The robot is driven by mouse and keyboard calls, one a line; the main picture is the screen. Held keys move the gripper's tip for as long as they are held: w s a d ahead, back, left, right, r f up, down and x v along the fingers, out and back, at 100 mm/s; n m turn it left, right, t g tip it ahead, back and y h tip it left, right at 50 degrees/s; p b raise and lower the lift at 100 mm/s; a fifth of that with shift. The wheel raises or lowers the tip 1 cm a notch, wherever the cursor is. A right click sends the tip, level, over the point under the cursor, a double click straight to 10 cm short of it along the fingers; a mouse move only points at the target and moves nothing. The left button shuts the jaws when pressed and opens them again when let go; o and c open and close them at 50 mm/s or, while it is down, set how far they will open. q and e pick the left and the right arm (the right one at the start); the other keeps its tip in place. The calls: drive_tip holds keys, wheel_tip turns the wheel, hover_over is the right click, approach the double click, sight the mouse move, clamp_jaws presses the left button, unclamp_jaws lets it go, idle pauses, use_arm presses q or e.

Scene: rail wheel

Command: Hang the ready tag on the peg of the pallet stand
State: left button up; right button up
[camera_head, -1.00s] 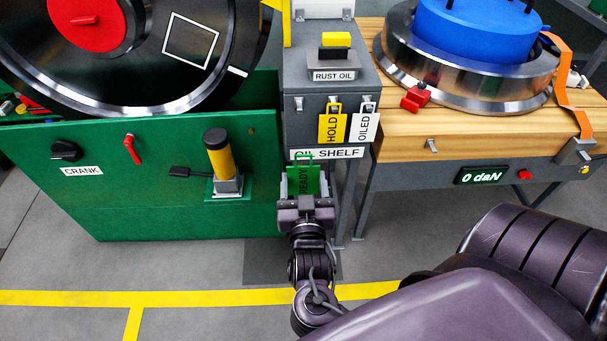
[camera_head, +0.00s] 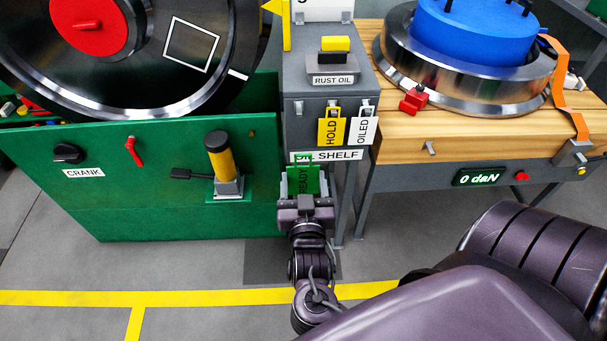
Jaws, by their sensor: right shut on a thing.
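The green READY tag (camera_head: 305,181) is upright with its loop at the top, in front of the lower part of the grey oil shelf. My right gripper (camera_head: 306,199) is shut on the tag's lower end. The tag's loop overlaps the left part of the OIL SHELF label. A wooden-topped stand (camera_head: 480,125) is to the right of the tag; I take it for the pallet stand. A small metal peg (camera_head: 430,149) sticks out of its front edge, bare, to the right of and above my right gripper. My left gripper is not in view.
The oil shelf (camera_head: 300,85) carries a yellow HOLD tag (camera_head: 331,130) and a white OILED tag (camera_head: 363,130) on hooks, with a bare hook to their left. A green crank cabinet (camera_head: 100,200) stands left. A metal ring with a blue hub (camera_head: 475,35) sits on the stand.

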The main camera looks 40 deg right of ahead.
drive_tip(key=shift+p+v, duration=0.8)
drive_tip(key=shift+v, duration=0.95)
drive_tip(key=shift+s+a+r+p, duration=0.1)
drive_tip(key=shift+s+a+p, duration=0.15)
drive_tip(key=shift+s+p, duration=0.15)
drive_tip(key=shift+p+v, duration=0.4)
drive_tip(key=shift+v, duration=0.9)
drive_tip(key=shift+d, duration=0.1)
